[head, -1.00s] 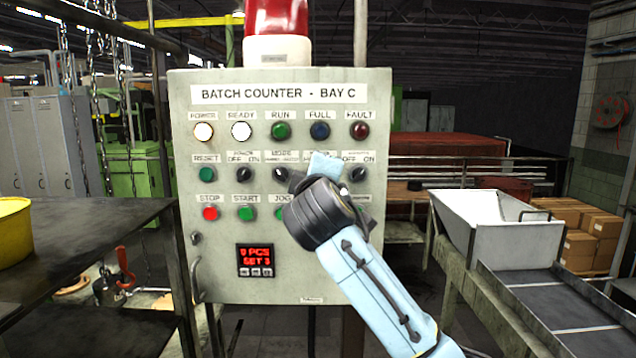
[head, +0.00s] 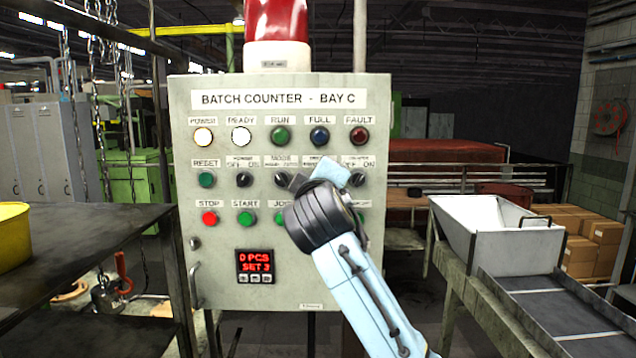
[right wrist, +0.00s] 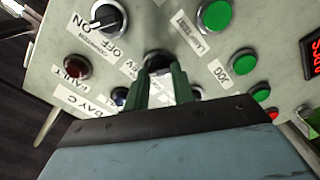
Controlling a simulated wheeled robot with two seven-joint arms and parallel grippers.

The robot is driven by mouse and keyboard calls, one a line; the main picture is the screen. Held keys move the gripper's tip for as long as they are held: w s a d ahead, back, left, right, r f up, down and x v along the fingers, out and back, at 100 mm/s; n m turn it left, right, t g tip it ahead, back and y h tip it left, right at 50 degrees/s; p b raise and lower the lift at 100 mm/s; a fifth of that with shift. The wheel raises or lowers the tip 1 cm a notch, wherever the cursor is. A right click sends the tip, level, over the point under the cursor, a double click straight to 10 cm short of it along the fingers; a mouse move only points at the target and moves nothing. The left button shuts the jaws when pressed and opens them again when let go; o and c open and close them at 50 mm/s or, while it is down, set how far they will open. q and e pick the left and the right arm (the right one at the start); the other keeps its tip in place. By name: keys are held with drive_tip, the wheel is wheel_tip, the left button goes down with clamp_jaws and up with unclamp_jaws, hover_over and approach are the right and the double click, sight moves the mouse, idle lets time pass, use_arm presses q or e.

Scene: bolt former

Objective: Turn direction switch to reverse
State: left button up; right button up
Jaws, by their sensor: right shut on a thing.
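The direction switch (right wrist: 158,60) is a dark round selector knob, partly visible in the right wrist view between my fingertips, with a REV label (right wrist: 130,69) beside it. My right gripper (right wrist: 162,78) is shut on this knob, its greenish fingers on either side. The knob's pointer is hidden, so its setting cannot be read. In the head view my right gripper (head: 322,174) is at the panel's middle row and covers the direction switch and part of its label. My left gripper is in neither current view.
The grey control panel (head: 215,285) carries other selectors close by, including the OFF/ON knob (head: 358,179) at right and the mode knob (head: 281,179) at left. Lamps and push buttons sit above and below. A dark table (head: 100,222) stands left, a white hopper (head: 480,225) right.

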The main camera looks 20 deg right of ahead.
drive_tip(key=o, duration=1)
drive_tip(key=shift+s+a, duration=0.1)
drive_tip(key=shift+s, duration=0.05)
drive_tip(key=b+v, duration=0.3)
drive_tip(key=v, duration=1)
